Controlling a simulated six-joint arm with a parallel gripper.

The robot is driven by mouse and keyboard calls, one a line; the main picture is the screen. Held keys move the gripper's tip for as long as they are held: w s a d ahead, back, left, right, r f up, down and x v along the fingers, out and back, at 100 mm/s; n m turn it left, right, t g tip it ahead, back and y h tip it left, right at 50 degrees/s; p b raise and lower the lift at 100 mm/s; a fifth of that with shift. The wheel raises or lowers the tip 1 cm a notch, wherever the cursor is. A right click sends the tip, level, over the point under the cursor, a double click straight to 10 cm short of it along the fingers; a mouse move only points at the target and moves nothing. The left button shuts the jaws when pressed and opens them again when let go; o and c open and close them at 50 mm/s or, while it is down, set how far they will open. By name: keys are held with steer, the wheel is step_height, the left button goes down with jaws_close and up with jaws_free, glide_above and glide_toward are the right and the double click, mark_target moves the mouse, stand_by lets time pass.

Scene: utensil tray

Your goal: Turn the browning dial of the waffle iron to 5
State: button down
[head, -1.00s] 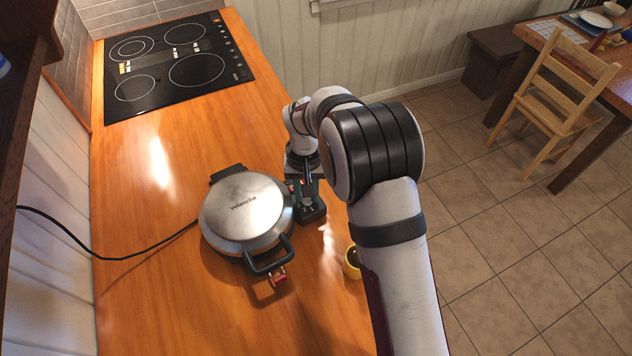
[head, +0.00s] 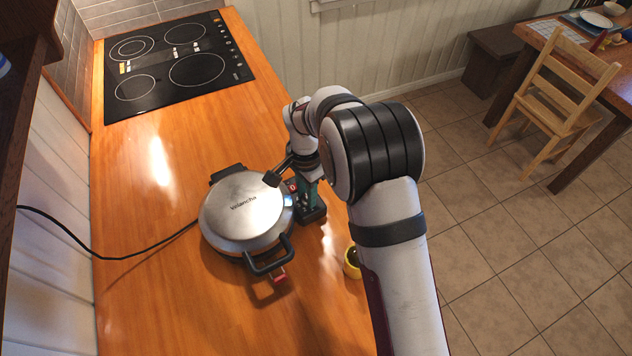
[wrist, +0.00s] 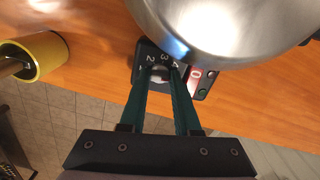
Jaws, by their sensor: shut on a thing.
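The waffle iron (head: 240,212) stands on the wooden counter with its round steel lid closed and its black front handle (head: 268,262) toward the camera. Its black control panel (head: 314,215) juts out on the right side. In the wrist view the browning dial (wrist: 158,79) sits on this panel, with the numbers 1 to 4 showing beside it. My gripper (wrist: 160,72) is shut on the dial, one green finger on each side. The fingers and the lid's edge cover part of the scale; I cannot see a 5 or read the pointer. In the head view my gripper (head: 308,198) is at the panel.
A red-and-white switch (wrist: 195,74) and a green light (wrist: 203,92) lie right of the dial. A yellow cup (head: 352,264) stands near the counter's right edge. A black cord (head: 120,258) runs left from the iron. The cooktop (head: 172,64) is at the back.

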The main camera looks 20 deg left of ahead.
steer(key=shift+m, duration=0.8)
steer(key=c, duration=0.9)
jaws_free()
steer(key=shift+r, duration=0.1)
step_height(320, 180, up, 16)
steer(key=shift+f, duration=0.15)
steer(key=shift+d, duration=0.1)
